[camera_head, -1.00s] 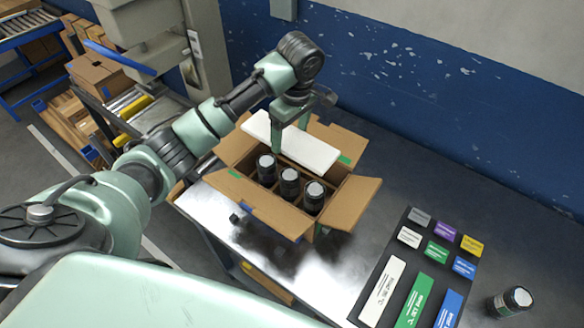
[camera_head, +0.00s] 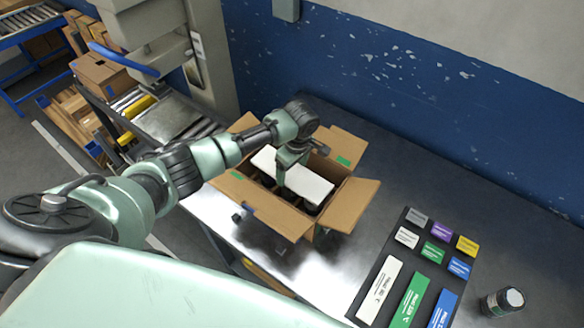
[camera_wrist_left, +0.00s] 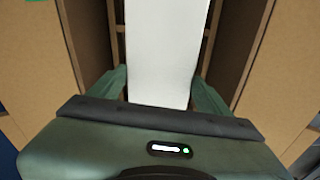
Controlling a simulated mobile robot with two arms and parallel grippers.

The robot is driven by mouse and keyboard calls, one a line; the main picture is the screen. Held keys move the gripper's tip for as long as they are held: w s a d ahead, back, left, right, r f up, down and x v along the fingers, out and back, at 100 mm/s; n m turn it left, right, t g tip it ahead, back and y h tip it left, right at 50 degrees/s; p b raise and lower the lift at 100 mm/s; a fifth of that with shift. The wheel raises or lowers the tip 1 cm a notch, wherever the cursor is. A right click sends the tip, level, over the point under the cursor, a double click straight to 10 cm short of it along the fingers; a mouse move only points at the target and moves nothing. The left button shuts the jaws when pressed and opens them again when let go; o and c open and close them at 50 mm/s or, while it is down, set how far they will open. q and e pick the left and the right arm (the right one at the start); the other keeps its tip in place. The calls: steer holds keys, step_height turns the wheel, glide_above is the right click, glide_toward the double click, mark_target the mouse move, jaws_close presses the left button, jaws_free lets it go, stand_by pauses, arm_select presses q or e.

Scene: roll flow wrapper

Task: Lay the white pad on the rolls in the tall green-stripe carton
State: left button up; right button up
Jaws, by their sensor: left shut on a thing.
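The white pad (camera_head: 307,187) is inside the mouth of the open cardboard carton (camera_head: 268,214), which has green marks on its flaps. My left gripper (camera_head: 281,184) is shut on the pad and reaches down into the carton. In the left wrist view the pad (camera_wrist_left: 165,50) runs between the two green fingers (camera_wrist_left: 160,90), with carton walls on both sides. The pad covers most of the black rolls; only dark parts show below its near edge. I cannot tell whether the pad touches them. My right gripper is not in view.
The carton's flaps are spread outward on the dark metal table (camera_head: 400,165). A mat with coloured cards (camera_head: 437,253) lies to the right. A black roll (camera_head: 502,301) stands at the far right. A blue wall is behind.

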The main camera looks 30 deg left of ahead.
mark_target(296, 176)
arm_select(q)
steer(key=o, duration=1.3)
steer(key=shift+f, duration=0.1)
steer(key=r+b, duration=0.1)
steer(key=r, duration=0.3)
steer(key=d+r+b, duration=0.1)
steer(key=r, duration=0.3)
steer(key=r+b, duration=0.1)
steer(key=r, duration=0.3)
steer(key=shift+s+d+r, duration=0.15)
steer(key=shift+s+d, duration=0.05)
steer(key=shift+s, duration=0.05)
